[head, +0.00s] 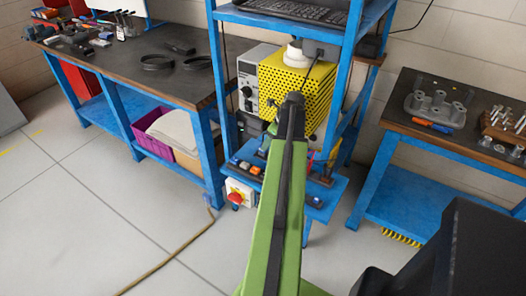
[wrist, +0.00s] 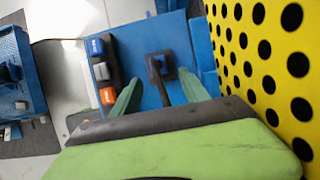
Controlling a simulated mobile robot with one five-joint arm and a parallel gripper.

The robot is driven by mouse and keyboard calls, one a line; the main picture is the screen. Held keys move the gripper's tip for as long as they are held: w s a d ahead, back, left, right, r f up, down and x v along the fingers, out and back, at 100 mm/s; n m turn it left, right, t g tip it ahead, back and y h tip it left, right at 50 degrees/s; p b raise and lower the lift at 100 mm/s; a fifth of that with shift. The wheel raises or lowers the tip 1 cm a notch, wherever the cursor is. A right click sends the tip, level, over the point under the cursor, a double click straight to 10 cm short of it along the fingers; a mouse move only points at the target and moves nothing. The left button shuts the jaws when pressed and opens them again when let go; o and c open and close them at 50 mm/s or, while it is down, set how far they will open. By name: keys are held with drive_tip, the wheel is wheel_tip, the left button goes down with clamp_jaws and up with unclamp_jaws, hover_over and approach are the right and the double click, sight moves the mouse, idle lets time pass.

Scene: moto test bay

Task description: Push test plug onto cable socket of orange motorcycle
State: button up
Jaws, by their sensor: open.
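My gripper (wrist: 160,73) is open, its two green fingers pointing down at the blue lower shelf (wrist: 138,45). Between and beyond the fingertips is a small dark square piece (wrist: 158,63) with a dark stem running back toward me; I cannot tell whether this is the test plug or whether the fingers touch it. To its left, a black strip holds a blue block (wrist: 95,47), a grey block (wrist: 101,71) and an orange block (wrist: 108,95). In the head view my arm hides most of the gripper. No motorcycle or cable socket shows.
A yellow perforated box (wrist: 265,50) stands close on the right; it also shows in the head view (head: 318,85). A red stop button (head: 236,198) sits at the shelf's front. Workbenches stand left (head: 130,72) and right (head: 455,142). A cable (head: 165,262) crosses the open floor.

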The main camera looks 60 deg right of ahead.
drive_tip(key=shift+w, duration=0.2)
drive_tip(key=b+x, duration=0.2)
drive_tip(key=x, duration=0.1)
drive_tip(key=b+x, duration=0.2)
drive_tip(key=b, duration=0.1)
drive_tip(key=shift+w+f, duration=0.2)
drive_tip(key=shift+w, duration=0.3)
drive_tip(key=shift+r, duration=0.15)
drive_tip(key=shift+c, duration=0.3)
clamp_jaws()
